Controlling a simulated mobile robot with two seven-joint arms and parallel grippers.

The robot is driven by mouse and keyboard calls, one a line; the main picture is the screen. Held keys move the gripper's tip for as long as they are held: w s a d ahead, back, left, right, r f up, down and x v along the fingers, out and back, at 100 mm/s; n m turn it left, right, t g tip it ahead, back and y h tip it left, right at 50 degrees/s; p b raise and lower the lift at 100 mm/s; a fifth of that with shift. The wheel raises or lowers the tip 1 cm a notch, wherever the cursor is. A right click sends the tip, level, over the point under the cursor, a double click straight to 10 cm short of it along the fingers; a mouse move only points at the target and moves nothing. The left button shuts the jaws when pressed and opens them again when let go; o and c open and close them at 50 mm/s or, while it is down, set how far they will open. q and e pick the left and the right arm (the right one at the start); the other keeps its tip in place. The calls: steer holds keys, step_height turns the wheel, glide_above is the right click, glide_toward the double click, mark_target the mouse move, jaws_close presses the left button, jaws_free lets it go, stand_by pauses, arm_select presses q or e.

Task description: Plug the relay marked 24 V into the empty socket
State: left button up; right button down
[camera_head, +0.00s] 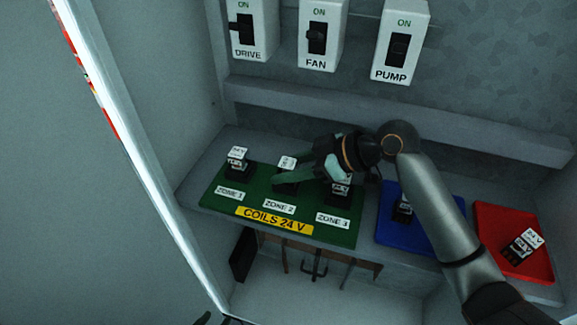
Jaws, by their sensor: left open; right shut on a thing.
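The green board (212,199) marked COILS 24 V has places labelled ZONE 1, ZONE 2 and ZONE 3. A black relay with a white top (238,162) stands at ZONE 1 and another (341,187) at ZONE 3, partly behind my gripper. My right gripper (290,178) reaches in from the right and is shut on a relay (287,161) at ZONE 2. Its label is too small to read, and its base and any socket under it are hidden; I cannot tell whether it is seated. My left gripper (203,318) shows only as a tip at the bottom edge, open.
A blue board (385,235) holds a relay (403,209), partly behind my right arm. A red board (489,218) holds a tilted relay marked 24 V (524,243). Above are switches DRIVE (246,30), FAN (318,37) and PUMP (399,45). A cabinet wall edge (130,150) rises at left.

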steer(key=shift+f, duration=0.1)
steer(key=shift+f, duration=0.15)
steer(key=shift+c, duration=2.1)
jaws_free()
steer(key=shift+r, duration=0.3)
steer(key=v, duration=1.2)
steer(key=shift+s, duration=0.1)
